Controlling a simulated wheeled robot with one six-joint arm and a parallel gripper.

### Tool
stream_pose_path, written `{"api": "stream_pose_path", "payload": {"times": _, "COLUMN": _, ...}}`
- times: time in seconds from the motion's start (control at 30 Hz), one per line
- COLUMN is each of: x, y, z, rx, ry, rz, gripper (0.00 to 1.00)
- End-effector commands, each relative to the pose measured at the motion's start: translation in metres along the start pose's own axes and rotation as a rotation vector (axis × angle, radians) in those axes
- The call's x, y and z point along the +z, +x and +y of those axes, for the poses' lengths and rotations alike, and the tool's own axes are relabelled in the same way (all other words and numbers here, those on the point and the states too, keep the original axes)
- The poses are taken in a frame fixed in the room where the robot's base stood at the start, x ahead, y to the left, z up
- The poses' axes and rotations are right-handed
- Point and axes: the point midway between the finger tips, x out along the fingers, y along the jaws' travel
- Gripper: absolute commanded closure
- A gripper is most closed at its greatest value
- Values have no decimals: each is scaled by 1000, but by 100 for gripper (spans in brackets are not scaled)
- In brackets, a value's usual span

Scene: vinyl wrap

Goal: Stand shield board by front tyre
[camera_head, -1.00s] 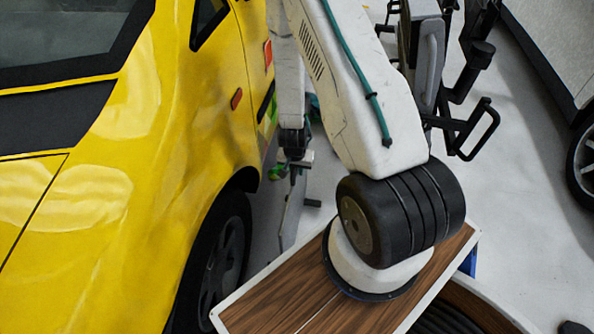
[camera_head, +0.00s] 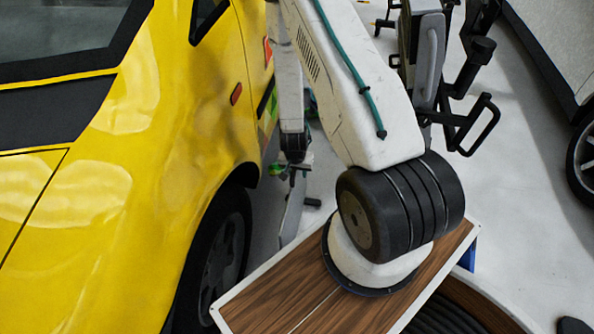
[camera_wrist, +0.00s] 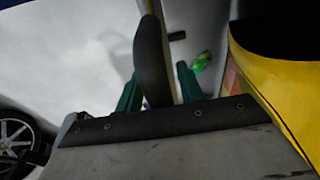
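The yellow car (camera_head: 150,190) fills the left of the head view, with its dark front tyre (camera_head: 222,260) under the wheel arch. My gripper (camera_head: 296,168) is low beside the car, just right of and behind that tyre. A thin pale grey shield board (camera_head: 292,212) hangs upright below it, close to the tyre. In the wrist view the green fingers of my gripper (camera_wrist: 158,88) stand on both sides of the board, seen nearly edge-on as a dark panel (camera_wrist: 150,62). I cannot tell whether its lower edge touches the floor.
A bright green item (camera_wrist: 202,62) and a short dark bar (camera_wrist: 177,36) show beyond the fingers. A grey car or panel (camera_head: 555,45) stands at far right. Open pale floor (camera_head: 530,200) lies between.

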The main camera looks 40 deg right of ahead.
Motion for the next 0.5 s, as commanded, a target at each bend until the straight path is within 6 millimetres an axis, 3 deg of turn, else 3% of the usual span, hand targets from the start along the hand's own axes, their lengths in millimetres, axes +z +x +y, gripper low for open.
{"api": "stream_pose_path", "payload": {"times": 0.27, "x": 0, "y": -11, "z": 0, "rx": 0, "ry": -1, "rz": 0, "gripper": 62}}
{"api": "stream_pose_path", "payload": {"times": 0.5, "x": -1, "y": -56, "z": -1, "rx": -2, "ry": 0, "rz": 3, "gripper": 62}}
